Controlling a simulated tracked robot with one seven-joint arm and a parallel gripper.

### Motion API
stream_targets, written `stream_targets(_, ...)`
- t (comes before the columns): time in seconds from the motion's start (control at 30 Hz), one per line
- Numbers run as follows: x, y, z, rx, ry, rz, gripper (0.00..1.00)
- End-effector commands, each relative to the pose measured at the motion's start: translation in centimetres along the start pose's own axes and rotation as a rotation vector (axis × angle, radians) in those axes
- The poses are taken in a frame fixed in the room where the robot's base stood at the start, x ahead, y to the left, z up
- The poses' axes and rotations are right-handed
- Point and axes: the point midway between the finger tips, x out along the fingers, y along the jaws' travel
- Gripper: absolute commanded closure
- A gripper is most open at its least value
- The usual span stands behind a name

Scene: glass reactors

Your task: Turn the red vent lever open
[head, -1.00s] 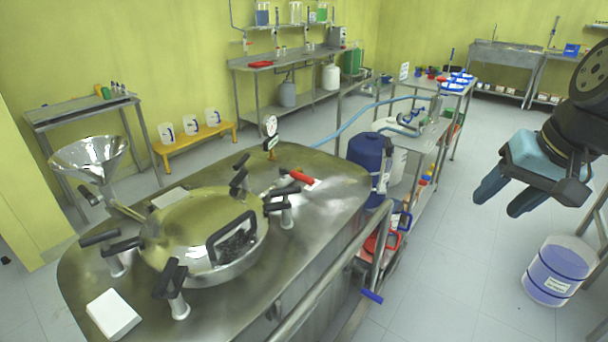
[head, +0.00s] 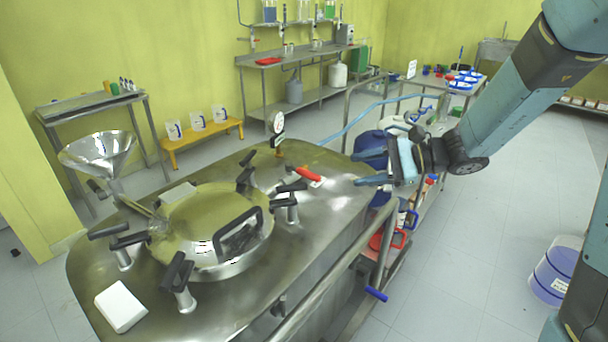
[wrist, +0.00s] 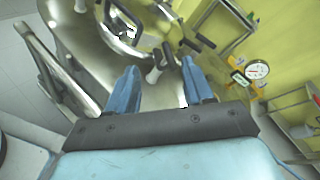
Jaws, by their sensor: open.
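The red vent lever (head: 308,174) sits on the steel reactor top (head: 330,205), right of the domed hatch, with a small white label beside it. My gripper (head: 365,168) is open and empty. Its blue fingers point left toward the lever, and a gap shows between fingertips and lever in the head view. In the wrist view my open fingers (wrist: 160,88) show over the reactor top, with black clamp handles beyond them. I cannot make out the red lever in the wrist view; the gripper may hide it.
The domed hatch (head: 205,225) is ringed by black-handled clamps. A pressure gauge (head: 278,124) stands behind the lever. A steel funnel (head: 98,155) stands at left and a white block (head: 121,306) at front. A guard rail (head: 335,275) runs along the reactor's right side.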

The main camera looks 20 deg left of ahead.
Motion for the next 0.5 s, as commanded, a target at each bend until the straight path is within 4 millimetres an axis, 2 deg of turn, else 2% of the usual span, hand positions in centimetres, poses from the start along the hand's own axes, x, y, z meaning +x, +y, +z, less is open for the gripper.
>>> stream_targets(0.1, 2.2, -1.2, -3.0, 0.117, -0.049, -0.097, 0.48)
stream_targets(0.3, 5.3, -2.7, -8.5, 0.3, -0.098, -0.273, 0.48)
stream_targets(0.5, 7.7, -3.0, -14.4, 0.458, -0.109, -0.44, 0.48)
